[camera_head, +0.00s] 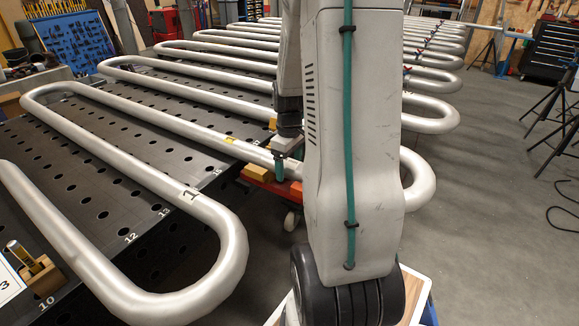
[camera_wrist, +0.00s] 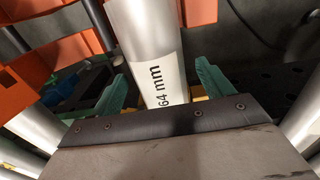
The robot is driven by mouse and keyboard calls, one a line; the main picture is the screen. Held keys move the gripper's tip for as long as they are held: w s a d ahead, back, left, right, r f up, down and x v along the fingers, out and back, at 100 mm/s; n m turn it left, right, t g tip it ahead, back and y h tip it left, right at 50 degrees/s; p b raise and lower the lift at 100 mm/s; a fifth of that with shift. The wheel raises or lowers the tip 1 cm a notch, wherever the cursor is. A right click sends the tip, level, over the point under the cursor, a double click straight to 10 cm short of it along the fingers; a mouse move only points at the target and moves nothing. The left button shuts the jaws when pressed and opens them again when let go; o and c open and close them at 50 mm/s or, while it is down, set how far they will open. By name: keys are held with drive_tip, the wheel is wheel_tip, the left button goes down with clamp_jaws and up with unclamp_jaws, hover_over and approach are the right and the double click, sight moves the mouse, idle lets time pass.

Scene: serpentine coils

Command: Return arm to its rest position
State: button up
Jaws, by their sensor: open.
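My arm (camera_head: 350,150) stands large in the middle of the head view and hides part of the pipes behind it. My gripper (camera_head: 281,166) hangs below the dark wrist joint, close to a bent silver pipe (camera_head: 190,122). In the wrist view my gripper (camera_wrist: 163,85) has two teal fingers spread apart and is open. A silver pipe (camera_wrist: 137,28) marked "64 mm" runs between the fingers as seen. I cannot tell whether the fingers touch it.
Serpentine coils lie on a dark perforated table (camera_head: 110,200). A red cart (camera_head: 262,178) with wood blocks sits under the coil. Orange parts (camera_wrist: 75,45) show near the gripper. Tripods (camera_head: 556,110) and a black tool cabinet (camera_head: 552,50) stand right. Grey floor there is mostly clear.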

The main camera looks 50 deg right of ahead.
wheel_tip(320, 180, up, 7)
drive_tip(key=shift+f, duration=0.1)
idle(0.3)
drive_tip(key=shift+s+a+m, duration=0.1)
drive_tip(key=shift+m, duration=0.2)
drive_tip(key=s+a+r, duration=0.4)
drive_tip(key=a, duration=0.6)
drive_tip(key=s+a+r+t, duration=0.1)
drive_tip(key=s+a+r, duration=0.3)
drive_tip(key=a, duration=0.6)
drive_tip(key=s+a+r, duration=0.4)
drive_tip(key=a, duration=0.6)
drive_tip(key=shift+s, duration=0.35)
drive_tip(key=shift+r, duration=0.1)
